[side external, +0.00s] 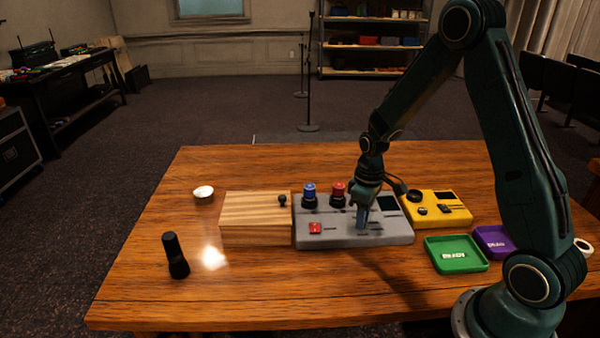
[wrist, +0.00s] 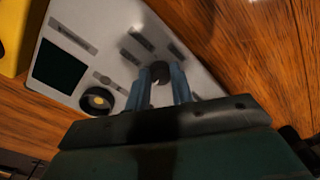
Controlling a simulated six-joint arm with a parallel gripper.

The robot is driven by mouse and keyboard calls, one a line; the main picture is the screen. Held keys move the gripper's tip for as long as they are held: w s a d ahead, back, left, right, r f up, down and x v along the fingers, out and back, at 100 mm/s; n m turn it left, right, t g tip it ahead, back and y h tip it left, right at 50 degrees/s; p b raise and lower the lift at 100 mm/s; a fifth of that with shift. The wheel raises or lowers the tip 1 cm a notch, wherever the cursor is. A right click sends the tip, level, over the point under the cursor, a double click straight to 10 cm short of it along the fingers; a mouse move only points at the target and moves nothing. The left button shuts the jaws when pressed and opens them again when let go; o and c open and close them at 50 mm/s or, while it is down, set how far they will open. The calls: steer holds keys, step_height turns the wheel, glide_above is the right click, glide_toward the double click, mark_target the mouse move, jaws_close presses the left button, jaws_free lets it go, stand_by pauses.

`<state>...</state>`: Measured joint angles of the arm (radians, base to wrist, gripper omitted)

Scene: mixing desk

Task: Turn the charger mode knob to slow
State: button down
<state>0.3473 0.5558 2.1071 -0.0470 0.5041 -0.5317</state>
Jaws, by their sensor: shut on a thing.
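The grey panel (side external: 340,240) lies on the table, with a dark screen at its right end. In the wrist view the grey panel (wrist: 115,20) shows a small dark knob (wrist: 160,70) with several unreadable label plates around it. I take this to be the mode knob; its setting cannot be read. My gripper (wrist: 161,82) has its two blue-grey fingers on either side of the dark knob, shut on it. In the side external view my gripper (side external: 363,222) points down at the right part of the panel, and the knob is hidden behind the fingers.
A blue knob (side external: 309,194), a red knob (side external: 337,194) and a red switch (side external: 316,228) are on the panel. A wooden block (side external: 255,220) adjoins it. A yellow device (side external: 455,210), green tray (side external: 435,258) and purple tray (side external: 482,237) are right. A black flashlight (side external: 175,256) stands left.

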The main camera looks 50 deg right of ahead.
stand_by(0.3)
steer(key=c, duration=1.2)
jaws_free()
steer(key=shift+c, duration=0.2)
steer(key=shift+r, duration=0.15)
step_height(320, 180, up, 14)
steer(key=shift+d+f, duration=0.25)
steer(key=shift+d, duration=0.05)
steer(key=s+a+r+m+t, duration=0.1)
steer(key=s+a+r+t, duration=0.2)
steer(key=s, duration=0.6)
steer(key=s+a+r+m+t, duration=0.1)
steer(key=s+a+r+t, duration=0.1)
steer(key=s+a+r, duration=0.6)
steer(key=shift+s+a+r+t+h, duration=0.2)
steer(key=shift+s+a+t+h, duration=0.15)
steer(key=shift+s+a, duration=0.45)
